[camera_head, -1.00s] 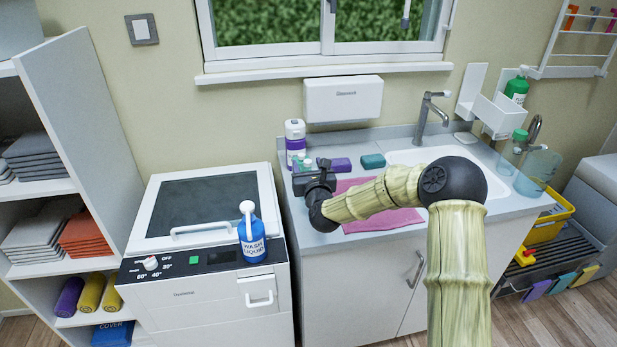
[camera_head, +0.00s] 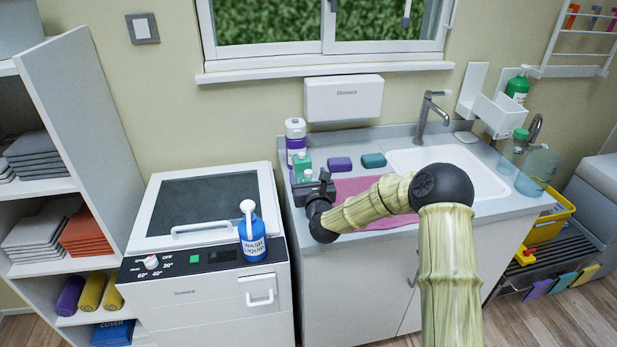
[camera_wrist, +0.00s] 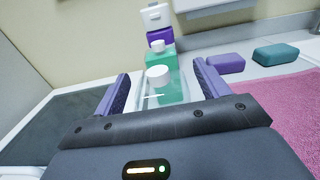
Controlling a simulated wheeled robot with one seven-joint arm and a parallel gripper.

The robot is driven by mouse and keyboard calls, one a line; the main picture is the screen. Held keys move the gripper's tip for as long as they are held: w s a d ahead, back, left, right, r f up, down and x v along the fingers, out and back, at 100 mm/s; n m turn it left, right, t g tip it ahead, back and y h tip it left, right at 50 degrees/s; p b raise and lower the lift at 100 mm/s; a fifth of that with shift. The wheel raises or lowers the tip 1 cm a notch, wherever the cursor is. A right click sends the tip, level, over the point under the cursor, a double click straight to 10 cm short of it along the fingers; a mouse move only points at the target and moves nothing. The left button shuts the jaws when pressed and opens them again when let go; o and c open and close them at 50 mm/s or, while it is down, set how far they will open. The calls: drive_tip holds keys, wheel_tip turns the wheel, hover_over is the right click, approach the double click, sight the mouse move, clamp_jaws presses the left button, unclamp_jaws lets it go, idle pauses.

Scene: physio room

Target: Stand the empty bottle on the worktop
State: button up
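A small clear bottle with a white cap (camera_wrist: 160,84) is between the two fingers of my gripper (camera_wrist: 160,88) in the wrist view. The fingers are wide apart, one on each side of it, with a gap seeming to show. In the head view my gripper (camera_head: 314,190) is low over the left end of the worktop (camera_head: 400,134). The small bottle (camera_head: 308,175) shows just behind it. Its base is hidden, so I cannot tell fully how it rests. A green bottle (camera_wrist: 160,58) stands directly behind it.
A purple-and-white bottle (camera_head: 296,140) stands at the back. A purple block (camera_head: 340,164) and a teal block (camera_head: 373,160) lie beside a pink cloth (camera_head: 365,187). The sink (camera_head: 455,165) is to the right. A blue wash liquid bottle (camera_head: 252,235) stands on the washer (camera_head: 205,255) at left.

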drive_tip(key=shift+r, duration=0.15)
drive_tip(key=shift+s, duration=0.25)
drive_tip(key=b+v, duration=0.1)
drive_tip(key=v, duration=1)
drive_tip(key=shift+s+b, duration=0.25)
drive_tip(key=shift+b, duration=0.1)
drive_tip(key=shift+d, duration=0.15)
